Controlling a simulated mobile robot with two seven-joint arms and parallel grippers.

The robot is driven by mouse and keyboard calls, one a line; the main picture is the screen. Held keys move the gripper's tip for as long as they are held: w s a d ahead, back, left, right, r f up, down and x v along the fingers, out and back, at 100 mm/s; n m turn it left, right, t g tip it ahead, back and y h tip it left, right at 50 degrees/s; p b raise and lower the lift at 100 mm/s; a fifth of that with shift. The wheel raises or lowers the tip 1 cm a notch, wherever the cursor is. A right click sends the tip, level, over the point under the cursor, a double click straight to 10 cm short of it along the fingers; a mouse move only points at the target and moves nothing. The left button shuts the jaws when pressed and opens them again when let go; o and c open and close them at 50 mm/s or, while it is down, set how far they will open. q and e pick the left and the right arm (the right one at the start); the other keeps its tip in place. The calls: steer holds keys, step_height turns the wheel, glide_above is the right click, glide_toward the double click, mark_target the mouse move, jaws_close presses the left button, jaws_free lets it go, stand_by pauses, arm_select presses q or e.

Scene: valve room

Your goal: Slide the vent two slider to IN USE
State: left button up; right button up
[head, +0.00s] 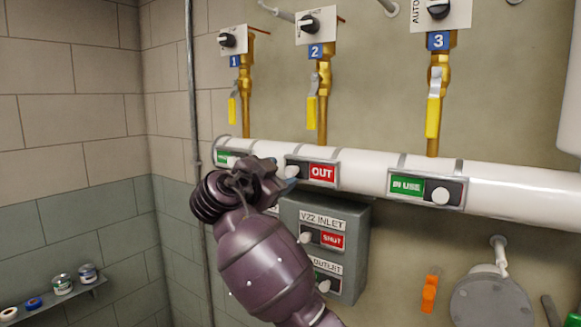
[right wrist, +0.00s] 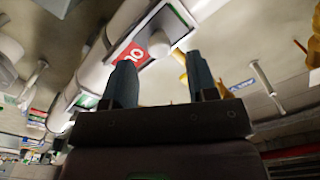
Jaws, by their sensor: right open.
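The vent two slider plate (head: 312,171) is on the white pipe below the valve numbered 2. Its red OUT sign (head: 322,172) shows on the right part of the plate. Its pale round knob is at the left end, largely hidden by my gripper in the head view. The right wrist view shows this knob (right wrist: 158,44) beside the red sign (right wrist: 130,50). My right gripper (head: 287,176) is at the left end of the plate. Its two blue-grey fingers are apart, with the knob beyond the gap between them (right wrist: 162,75); contact cannot be told. My left gripper is out of view.
The slider under valve 3 (head: 426,189) shows green IN USE with its knob at right. A green sign (head: 230,157) shows under valve 1. Below the pipe, a grey box (head: 350,262) carries inlet and outlet sliders. Yellow-handled valves stand above the pipe.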

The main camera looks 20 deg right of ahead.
mark_target(289, 172)
steer(key=shift+p+x, duration=0.5)
steer(key=shift+x, duration=1.85)
steer(key=shift+c, duration=0.5)
jaws_close()
